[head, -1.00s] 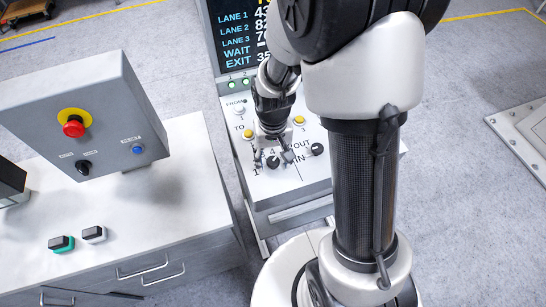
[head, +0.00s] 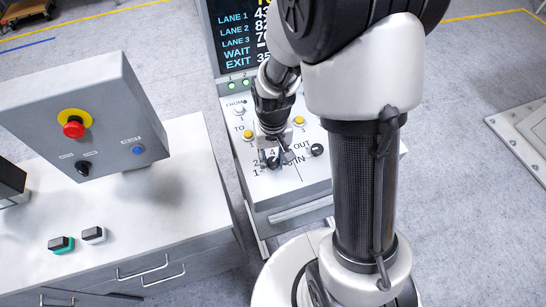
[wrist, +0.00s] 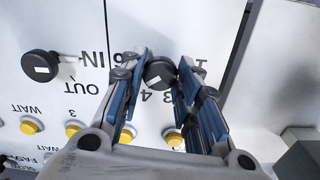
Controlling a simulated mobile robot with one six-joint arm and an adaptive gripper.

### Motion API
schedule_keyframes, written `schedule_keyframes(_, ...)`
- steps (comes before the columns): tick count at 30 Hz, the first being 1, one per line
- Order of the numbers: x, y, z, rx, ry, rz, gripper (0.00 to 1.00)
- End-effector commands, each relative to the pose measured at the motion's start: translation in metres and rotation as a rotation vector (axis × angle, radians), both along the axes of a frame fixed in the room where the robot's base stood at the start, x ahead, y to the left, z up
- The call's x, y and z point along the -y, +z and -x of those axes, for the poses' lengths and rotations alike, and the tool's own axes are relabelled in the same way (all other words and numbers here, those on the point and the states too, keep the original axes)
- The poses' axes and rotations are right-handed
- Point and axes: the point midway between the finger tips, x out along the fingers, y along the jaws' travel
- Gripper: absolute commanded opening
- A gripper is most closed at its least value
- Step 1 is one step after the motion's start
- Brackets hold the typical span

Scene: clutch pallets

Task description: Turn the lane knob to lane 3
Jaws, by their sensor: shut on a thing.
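The lane knob is a round black knob with a small white mark, seen between my fingertips in the wrist view (wrist: 160,72). Printed numbers ring it; a 3 and a 4 show close by in that view. In the head view the knob (head: 273,162) sits on the sloping white panel below my wrist. My gripper (wrist: 160,66) is shut on the knob, one blue-padded finger on each side; it also shows in the head view (head: 275,157). I cannot tell which number the knob points at, as the fingers cover part of the dial.
Yellow buttons (head: 249,134) and (head: 299,120) sit above on the panel (head: 300,182). A display (head: 237,40) stands behind. A grey box with a red stop button (head: 74,129) is at left.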

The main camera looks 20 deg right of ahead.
Motion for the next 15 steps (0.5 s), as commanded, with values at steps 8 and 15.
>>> schedule_keyframes(8, 0.0000, 0.0002, -0.0002, 0.000, 0.099, 0.000, 0.06)
schedule_keyframes(15, 0.0000, 0.0002, -0.0002, 0.001, 0.291, 0.000, 0.06)
